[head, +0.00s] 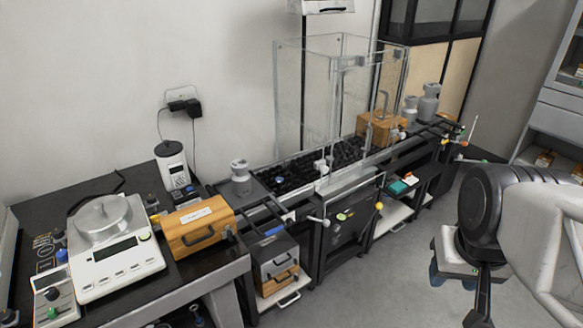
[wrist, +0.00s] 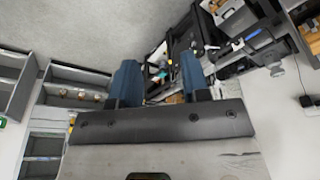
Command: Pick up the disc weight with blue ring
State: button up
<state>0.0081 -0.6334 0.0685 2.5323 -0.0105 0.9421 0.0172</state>
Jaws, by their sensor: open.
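I cannot make out for certain a disc weight with a blue ring in either view. A small blue spot (head: 280,181) shows on the dark bed of the glass enclosure, too small to identify. A grey weight with a knob (head: 240,180) stands on the bench left of the enclosure, with no blue ring clear on it. My gripper (wrist: 160,80) shows two blue fingers apart with nothing between them in the wrist view. In the head view it hangs at the right, over the floor, well away from the benches.
A balance (head: 112,255) and a wooden box (head: 197,227) stand on the left bench. A tall glass enclosure (head: 305,110) rises mid-bench. Beyond it are another wooden box (head: 378,128) and grey weights (head: 428,103). The floor (head: 385,275) before the benches is clear.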

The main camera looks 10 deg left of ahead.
jog(key=o, duration=0.5)
jog(key=shift+o, duration=0.2)
